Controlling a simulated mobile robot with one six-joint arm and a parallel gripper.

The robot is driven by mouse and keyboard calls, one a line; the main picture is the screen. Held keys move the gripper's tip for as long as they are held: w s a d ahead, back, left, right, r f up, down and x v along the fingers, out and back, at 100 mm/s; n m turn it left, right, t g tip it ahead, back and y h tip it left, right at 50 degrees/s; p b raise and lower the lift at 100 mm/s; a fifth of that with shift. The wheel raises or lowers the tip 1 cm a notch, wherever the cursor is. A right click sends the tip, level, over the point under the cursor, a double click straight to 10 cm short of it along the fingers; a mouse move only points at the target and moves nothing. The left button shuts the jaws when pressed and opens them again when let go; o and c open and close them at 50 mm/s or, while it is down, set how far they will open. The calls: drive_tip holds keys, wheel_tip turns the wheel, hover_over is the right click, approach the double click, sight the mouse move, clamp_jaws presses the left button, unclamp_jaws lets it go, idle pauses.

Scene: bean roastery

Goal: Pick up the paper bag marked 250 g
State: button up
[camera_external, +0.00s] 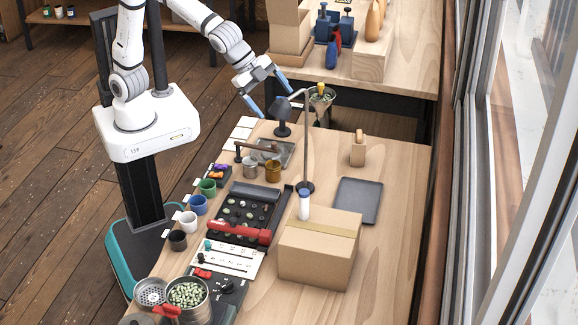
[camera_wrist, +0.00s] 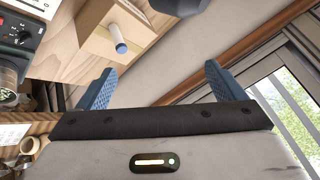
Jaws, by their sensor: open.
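A small tan packet-like object (camera_external: 357,154) stands on the right half of the near table, beyond the grey tray. It may be the paper bag, but no 250 g mark is readable on it. My gripper (camera_external: 275,103) is open and empty, with its blue fingers spread. It hangs at the far left end of the table, near the dark lamp-like fixture and left of the tan object, apart from it. In the wrist view, my two blue fingers (camera_wrist: 160,68) are wide apart with nothing between them. I cannot identify the bag in that view.
A thin upright post (camera_external: 306,130) stands between my gripper and the tan object. A grey tray (camera_external: 358,199) lies flat. Cups line the left edge. Windows close off the right.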

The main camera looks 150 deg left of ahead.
drive_tip(key=w+a+f+y, duration=0.1)
drive_tip(key=w+a+f, duration=0.2)
drive_tip(key=a, duration=0.9)
drive_tip(key=n+g+b, duration=0.2)
drive_tip(key=n+b, duration=0.8)
drive_tip(key=b, duration=0.1)
approach(361, 144)
drive_tip(key=s+a+f, duration=0.2)
drive_tip(key=a+f, duration=0.2)
drive_tip(key=f, duration=0.1)
drive_tip(key=shift+h, duration=0.3)
drive_tip(key=shift+p+x, duration=0.6)
drive_tip(key=shift+x, duration=2.9)
drive_tip(key=shift+w, duration=0.1)
drive_tip(key=shift+c, duration=0.4)
drive_tip(key=shift+r, duration=0.1)
drive_tip(key=c, duration=1.1)
drive_tip(key=shift+c, duration=0.2)
